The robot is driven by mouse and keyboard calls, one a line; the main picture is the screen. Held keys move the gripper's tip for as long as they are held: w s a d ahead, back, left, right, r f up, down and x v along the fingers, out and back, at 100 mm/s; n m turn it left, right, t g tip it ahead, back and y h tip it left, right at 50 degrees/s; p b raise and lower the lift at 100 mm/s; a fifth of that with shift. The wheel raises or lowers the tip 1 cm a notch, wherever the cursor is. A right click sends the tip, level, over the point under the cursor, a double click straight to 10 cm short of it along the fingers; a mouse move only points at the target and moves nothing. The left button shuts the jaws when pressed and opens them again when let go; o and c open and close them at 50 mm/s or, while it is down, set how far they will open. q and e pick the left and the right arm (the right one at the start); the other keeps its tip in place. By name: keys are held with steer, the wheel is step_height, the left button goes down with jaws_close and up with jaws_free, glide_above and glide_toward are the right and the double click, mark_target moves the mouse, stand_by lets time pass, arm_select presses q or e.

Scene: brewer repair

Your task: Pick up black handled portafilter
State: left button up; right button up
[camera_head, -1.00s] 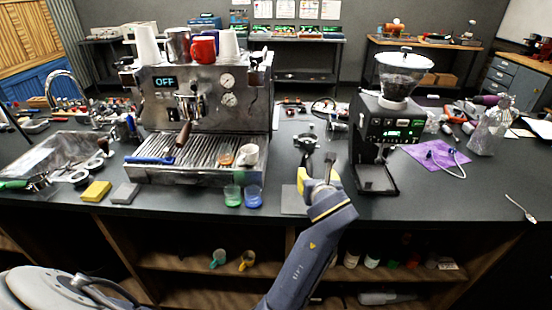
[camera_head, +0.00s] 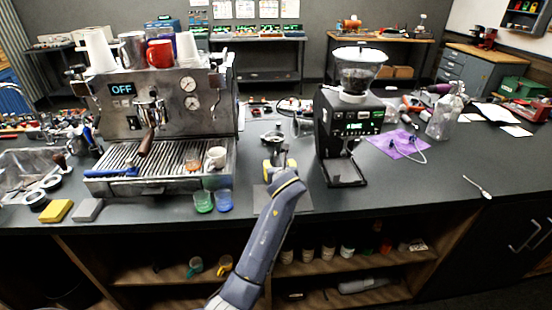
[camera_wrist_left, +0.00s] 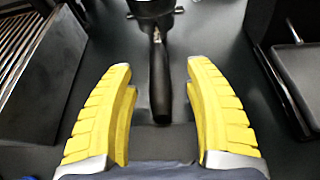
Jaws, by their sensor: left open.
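The black handled portafilter (camera_head: 272,137) lies on the dark counter between the espresso machine and the grinder. In the left wrist view its black handle (camera_wrist_left: 159,80) points toward me, with the round metal head at the top edge, partly cut off. My left gripper (camera_head: 280,161) is over the counter on the near side of the portafilter. In the wrist view the yellow fingers of the left gripper (camera_wrist_left: 160,72) are open on either side of the handle, with a visible gap on both sides. My right gripper is not in view.
The espresso machine (camera_head: 215,124) stands to the left, with a brown handled portafilter (camera_head: 147,138) in it. The grinder (camera_head: 344,172) stands close on the right. Green (camera_head: 203,202) and blue (camera_head: 223,201) cups stand left of my arm. The counter's right front is mostly clear.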

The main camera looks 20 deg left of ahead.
mark_target(277, 163)
arm_select(q)
steer(key=shift+x, duration=2.95)
steer(key=shift+a+r, duration=0.1)
jaws_close()
steer(key=shift+r, duration=0.1)
